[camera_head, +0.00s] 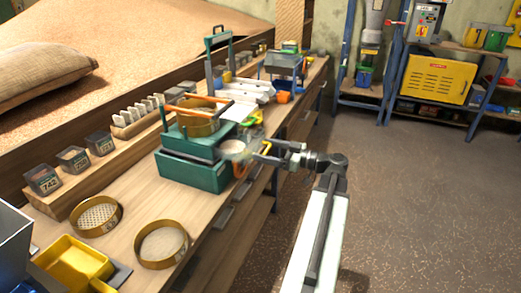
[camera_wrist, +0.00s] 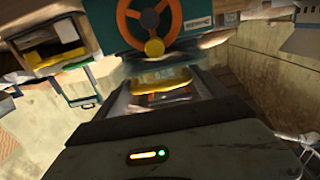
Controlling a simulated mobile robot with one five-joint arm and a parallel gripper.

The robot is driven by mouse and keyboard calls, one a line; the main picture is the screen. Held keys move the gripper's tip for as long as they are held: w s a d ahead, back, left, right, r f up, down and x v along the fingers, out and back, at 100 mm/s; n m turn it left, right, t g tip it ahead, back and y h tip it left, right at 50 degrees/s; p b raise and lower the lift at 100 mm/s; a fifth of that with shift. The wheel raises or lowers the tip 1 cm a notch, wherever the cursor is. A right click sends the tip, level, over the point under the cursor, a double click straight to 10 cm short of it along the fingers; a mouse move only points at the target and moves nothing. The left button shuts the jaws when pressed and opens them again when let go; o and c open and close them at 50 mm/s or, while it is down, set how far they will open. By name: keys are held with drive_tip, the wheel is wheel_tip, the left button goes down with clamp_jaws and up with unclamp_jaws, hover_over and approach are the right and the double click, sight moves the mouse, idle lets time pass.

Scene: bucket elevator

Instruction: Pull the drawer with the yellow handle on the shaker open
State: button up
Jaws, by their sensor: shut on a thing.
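The shaker (camera_head: 195,165) is a teal machine on the bench, with a brass sieve (camera_head: 197,122) on top under an orange bar. In the wrist view its teal front (camera_wrist: 190,38) shows an orange handwheel (camera_wrist: 131,30) and a round yellow knob. Just below, a yellow handle (camera_wrist: 160,82) lies between my gripper's (camera_wrist: 158,92) two jaws, which are shut on it. In the head view my gripper (camera_head: 264,153) is at the shaker's right side, over the bench edge. The drawer's body is blurred and mostly hidden; I cannot tell how far it is out.
Two brass sieves (camera_head: 162,245) and a yellow tray (camera_head: 75,262) lie at the near end of the bench. Several labelled boxes (camera_head: 73,158) line its back. Other equipment stands farther along. The floor (camera_head: 410,190) to the right is clear.

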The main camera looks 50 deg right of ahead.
drive_tip(key=o, duration=1.8)
drive_tip(key=v, duration=0.7)
drive_tip(key=shift+s+d, duration=0.15)
drive_tip(key=shift+s, duration=0.2)
